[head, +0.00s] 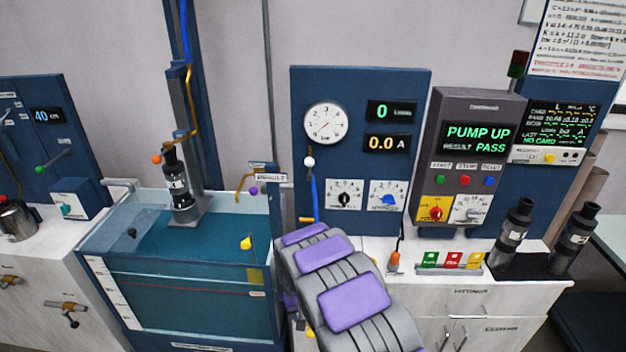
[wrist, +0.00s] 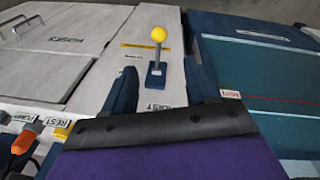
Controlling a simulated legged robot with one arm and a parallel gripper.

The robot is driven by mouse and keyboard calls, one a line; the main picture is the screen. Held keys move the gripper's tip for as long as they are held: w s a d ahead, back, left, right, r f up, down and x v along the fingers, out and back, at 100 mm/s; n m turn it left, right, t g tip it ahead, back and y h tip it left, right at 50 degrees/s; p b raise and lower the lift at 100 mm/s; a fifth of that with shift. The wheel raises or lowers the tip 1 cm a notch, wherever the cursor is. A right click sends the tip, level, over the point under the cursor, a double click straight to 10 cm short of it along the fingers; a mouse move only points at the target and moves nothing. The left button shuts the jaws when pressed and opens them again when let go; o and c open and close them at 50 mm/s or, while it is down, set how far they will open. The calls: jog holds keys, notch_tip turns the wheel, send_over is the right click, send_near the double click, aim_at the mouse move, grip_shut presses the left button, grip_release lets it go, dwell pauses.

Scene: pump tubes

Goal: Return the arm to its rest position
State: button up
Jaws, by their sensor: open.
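My arm, grey with purple pads, rises from the bottom of the head view in front of the bench. My gripper (wrist: 161,90) shows in the wrist view with its two dark fingers spread apart. It is open and nothing is between the fingers. A yellow-knobbed lever (wrist: 158,35) on a dark blue base stands beyond the fingertips, framed between them. I cannot tell how far it is from them. In the head view my gripper is hidden behind the arm.
A water tank (head: 180,300) stands left of my arm, with a dark pump (head: 178,180) in it. Two dark cylinders (head: 514,230) (head: 573,238) stand at the right. The control box screen (head: 478,135) reads PUMP UP, RESULT PASS. Coloured cards (head: 453,260) sit on the counter.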

jog(key=s+d+r+m+g, duration=0.1)
jog(key=s+d+r, duration=0.5)
jog(key=r, duration=0.4)
jog(key=s+d+r+m, duration=0.1)
jog(key=s+d+r, duration=0.55)
jog(key=r, duration=0.25)
jog(key=s+d+r, duration=0.1)
jog(key=s+r, duration=0.2)
jog(key=s, duration=0.6)
jog(key=s+d+r+g, duration=0.1)
jog(key=s+d+r, duration=0.1)
jog(key=s, duration=0.8)
jog(key=s+d+r+g, duration=0.1)
jog(key=s+d+r, duration=0.1)
jog(key=s+r, duration=0.3)
jog(key=s, duration=0.4)
jog(key=shift+s+m+y, duration=0.2)
jog(key=shift+m+y, duration=0.1)
jog(key=shift+y, duration=0.1)
